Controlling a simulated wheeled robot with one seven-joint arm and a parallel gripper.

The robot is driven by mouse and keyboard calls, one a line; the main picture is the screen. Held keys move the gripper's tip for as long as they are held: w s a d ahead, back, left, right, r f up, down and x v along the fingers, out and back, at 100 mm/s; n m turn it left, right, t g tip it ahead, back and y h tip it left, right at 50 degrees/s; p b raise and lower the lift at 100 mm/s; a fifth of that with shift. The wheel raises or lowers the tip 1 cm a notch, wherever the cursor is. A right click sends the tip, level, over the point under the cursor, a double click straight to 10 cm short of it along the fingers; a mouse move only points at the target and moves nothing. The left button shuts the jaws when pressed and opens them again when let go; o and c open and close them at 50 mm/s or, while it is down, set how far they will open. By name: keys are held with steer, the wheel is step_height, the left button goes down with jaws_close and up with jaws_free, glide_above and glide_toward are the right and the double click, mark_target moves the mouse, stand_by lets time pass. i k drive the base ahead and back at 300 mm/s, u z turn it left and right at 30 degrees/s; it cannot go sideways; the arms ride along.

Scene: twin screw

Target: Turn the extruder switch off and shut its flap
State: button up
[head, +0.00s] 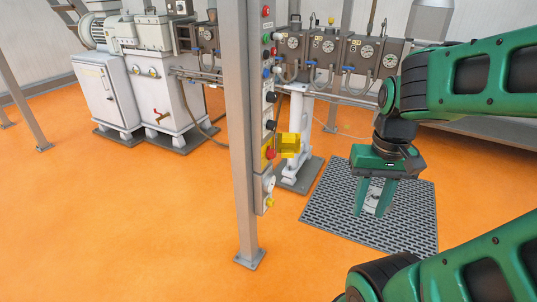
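A narrow control panel (265,95) is fixed to a grey post. Low on it is a red switch (270,153) on a yellow plate. A yellow see-through flap (289,145) stands out to the right of this switch, swung open, and the red switch is uncovered. The switch's exact setting is too small to read. My gripper (371,207) hangs to the right of the panel, apart from flap and switch, with its green fingers pointing down. The fingers are spread, and nothing is clearly held between them.
The grey post (240,150) stands left of the panel. Other buttons and knobs line the panel above and below the switch. Extruder machinery (330,50) with dials runs along the back. A dark floor grate (330,215) lies below my gripper. The orange floor in front is clear.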

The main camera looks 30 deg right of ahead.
mark_target(271, 153)
steer(key=i, duration=0.85)
steer(key=z, duration=0.05)
